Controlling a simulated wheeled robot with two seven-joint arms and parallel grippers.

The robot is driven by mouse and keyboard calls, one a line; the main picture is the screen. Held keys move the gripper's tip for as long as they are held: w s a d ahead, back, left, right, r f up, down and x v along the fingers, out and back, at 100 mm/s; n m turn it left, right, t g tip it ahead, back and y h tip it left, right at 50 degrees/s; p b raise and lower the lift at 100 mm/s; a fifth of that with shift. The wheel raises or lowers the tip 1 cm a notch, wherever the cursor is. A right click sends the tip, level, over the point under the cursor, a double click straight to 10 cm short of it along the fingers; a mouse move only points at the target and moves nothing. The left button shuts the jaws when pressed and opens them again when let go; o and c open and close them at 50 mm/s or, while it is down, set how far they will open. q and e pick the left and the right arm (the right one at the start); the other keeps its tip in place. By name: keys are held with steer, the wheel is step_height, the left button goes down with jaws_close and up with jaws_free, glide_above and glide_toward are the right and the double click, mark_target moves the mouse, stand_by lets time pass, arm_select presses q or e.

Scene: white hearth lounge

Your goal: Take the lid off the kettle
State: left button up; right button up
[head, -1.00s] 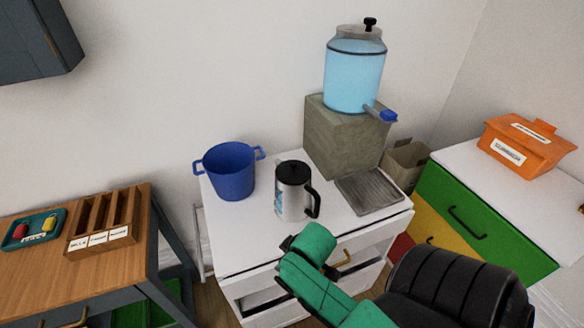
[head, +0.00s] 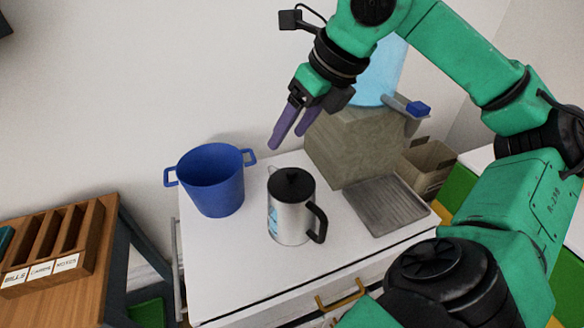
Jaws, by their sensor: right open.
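The kettle (head: 287,217) is a silver upright pot with a black handle on its right side. It stands on a white cabinet top (head: 228,270). Its black lid (head: 292,184) with a small knob sits on top of it. My right gripper (head: 288,142) has purple fingers that are open and empty. It hangs above and behind the kettle in the picture, apart from the lid. My left gripper is not in view.
A blue two-handled pot (head: 213,183) stands left of the kettle. A grey block (head: 345,150) carries a blue water dispenser (head: 378,75), partly hidden by my arm. A grey drip tray (head: 385,207) lies right of the kettle. A wooden sorter (head: 85,235) is at left.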

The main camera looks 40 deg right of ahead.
steer(key=s+d+m+h, duration=0.1)
steer(key=s+d+h, duration=0.1)
steer(key=d, duration=0.2)
steer(key=b, duration=0.2)
glide_toward(291, 171)
steer(key=f, duration=0.1)
steer(key=shift+g, duration=0.3)
steer(key=x, duration=0.7)
steer(key=shift+w+r+p, duration=0.15)
steer(key=shift+w+p, duration=0.15)
steer(key=shift+p, duration=0.1)
steer(key=shift+w+f, duration=0.2)
steer(key=shift+f, duration=0.15)
steer(key=shift+r, duration=0.1)
jaws_close()
